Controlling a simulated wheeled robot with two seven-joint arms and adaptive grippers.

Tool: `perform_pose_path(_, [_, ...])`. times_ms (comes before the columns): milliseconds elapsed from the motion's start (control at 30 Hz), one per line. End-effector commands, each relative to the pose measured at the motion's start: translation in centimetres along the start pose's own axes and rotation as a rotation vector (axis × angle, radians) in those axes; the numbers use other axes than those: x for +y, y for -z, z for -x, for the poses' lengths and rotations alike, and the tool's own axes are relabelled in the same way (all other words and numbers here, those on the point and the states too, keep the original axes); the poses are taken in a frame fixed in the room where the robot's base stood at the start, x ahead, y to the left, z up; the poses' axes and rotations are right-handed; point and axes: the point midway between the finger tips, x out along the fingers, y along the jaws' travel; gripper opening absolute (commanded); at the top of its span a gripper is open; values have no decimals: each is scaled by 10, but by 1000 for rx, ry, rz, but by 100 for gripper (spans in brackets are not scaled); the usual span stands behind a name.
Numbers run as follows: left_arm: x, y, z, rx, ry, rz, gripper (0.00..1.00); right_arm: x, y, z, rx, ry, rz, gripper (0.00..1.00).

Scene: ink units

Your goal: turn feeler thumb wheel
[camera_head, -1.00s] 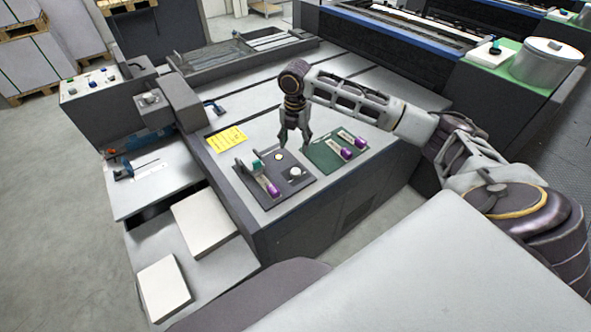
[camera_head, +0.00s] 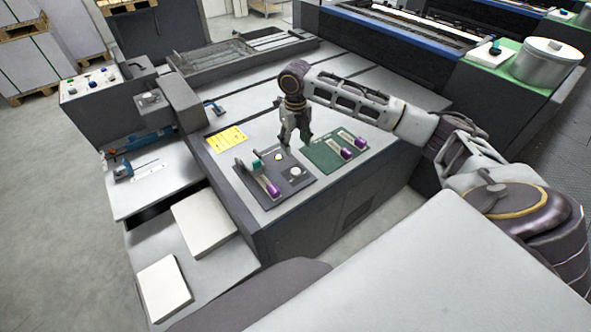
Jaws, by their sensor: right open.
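My right gripper (camera_head: 296,141) points down over the machine's flat top, its two fingers spread apart and nothing visible between them. Just in front of it lies a dark control plate (camera_head: 280,188) with a small pale round button (camera_head: 279,157), a round pale-topped knob (camera_head: 295,171), a teal-topped part (camera_head: 256,165) and a purple-ended lever (camera_head: 272,190). I cannot tell which part is the feeler thumb wheel. The fingertips appear to be above or just behind the plate, apart from its knobs. My left gripper is not in view.
A green plate (camera_head: 322,159) with two purple-ended levers lies right of the dark plate. A yellow label (camera_head: 227,139) lies to the left. A grey machine block (camera_head: 180,103) rises at the far left. White paper stacks (camera_head: 205,224) sit at lower left. A metal pot (camera_head: 546,62) stands far right.

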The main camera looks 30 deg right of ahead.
Motion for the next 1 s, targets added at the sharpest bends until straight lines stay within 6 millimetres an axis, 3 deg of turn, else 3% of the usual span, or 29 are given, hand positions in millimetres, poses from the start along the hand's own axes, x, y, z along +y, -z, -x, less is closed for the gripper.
perform_pose_path(567, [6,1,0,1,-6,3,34,0,0,-6,1,0,8,56])
perform_pose_path(1000, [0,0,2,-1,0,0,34,0,1,-54,2,0,7,56])
